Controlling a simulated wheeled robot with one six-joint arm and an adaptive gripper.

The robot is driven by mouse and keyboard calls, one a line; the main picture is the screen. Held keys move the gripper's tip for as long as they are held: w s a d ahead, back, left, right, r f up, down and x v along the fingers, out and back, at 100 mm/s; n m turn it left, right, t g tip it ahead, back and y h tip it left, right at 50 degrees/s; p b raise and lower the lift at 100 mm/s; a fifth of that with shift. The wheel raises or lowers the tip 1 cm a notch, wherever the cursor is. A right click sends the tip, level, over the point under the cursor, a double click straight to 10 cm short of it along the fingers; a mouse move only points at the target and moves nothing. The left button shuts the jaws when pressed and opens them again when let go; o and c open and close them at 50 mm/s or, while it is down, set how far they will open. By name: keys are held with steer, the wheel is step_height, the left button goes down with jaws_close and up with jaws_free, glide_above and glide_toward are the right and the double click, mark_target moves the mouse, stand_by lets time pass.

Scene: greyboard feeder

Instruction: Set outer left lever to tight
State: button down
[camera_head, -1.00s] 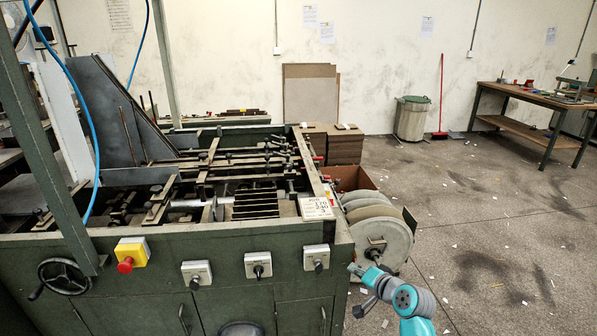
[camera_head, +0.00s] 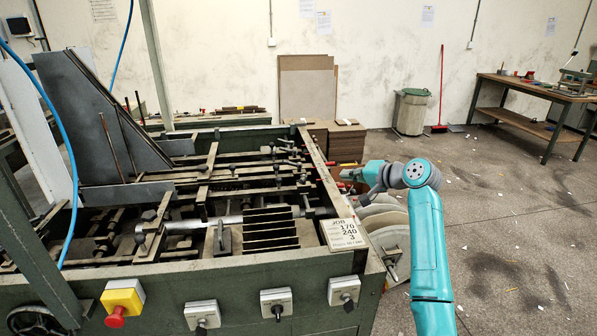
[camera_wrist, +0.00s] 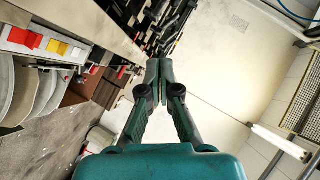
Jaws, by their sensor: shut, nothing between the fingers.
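The greyboard feeder (camera_head: 225,275) fills the left of the head view. Several small dark clamp levers (camera_head: 288,160) stand on its rods and cross bars; I cannot tell which is the outer left lever, nor its setting. My gripper (camera_head: 352,175) is just outside the feeder's right side rail, partly hidden by my wrist. In the wrist view my gripper (camera_wrist: 159,76) is shut and empty, its fingertips together. Dark levers and rods (camera_wrist: 172,28) lie beyond the fingertips, apart from them. A red-tipped handle (camera_wrist: 122,72) sits on the feeder's side, left of the fingers.
A job card (camera_head: 344,234) lies on the feeder's near right corner. Round grey discs (camera_head: 384,228) are on its right side, below my arm. Stacked boards (camera_head: 343,143) stand behind.

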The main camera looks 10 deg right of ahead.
mark_target(303, 178)
steer(key=shift+w+a+r, duration=0.25)
steer(key=shift+w+a, duration=0.05)
steer(key=shift+w, duration=0.05)
steer(key=shift+s+a+f+x, duration=0.15)
steer(key=shift+s+a+x, duration=0.2)
steer(key=shift+x, duration=1.8)
steer(key=shift+s+a+f+x, duration=0.15)
steer(key=shift+s+a+x, duration=0.15)
steer(key=shift+x, duration=1.8)
steer(key=shift+s+a+f+x, duration=0.15)
steer(key=shift+s+a+x, duration=0.15)
steer(key=shift+x, duration=1.85)
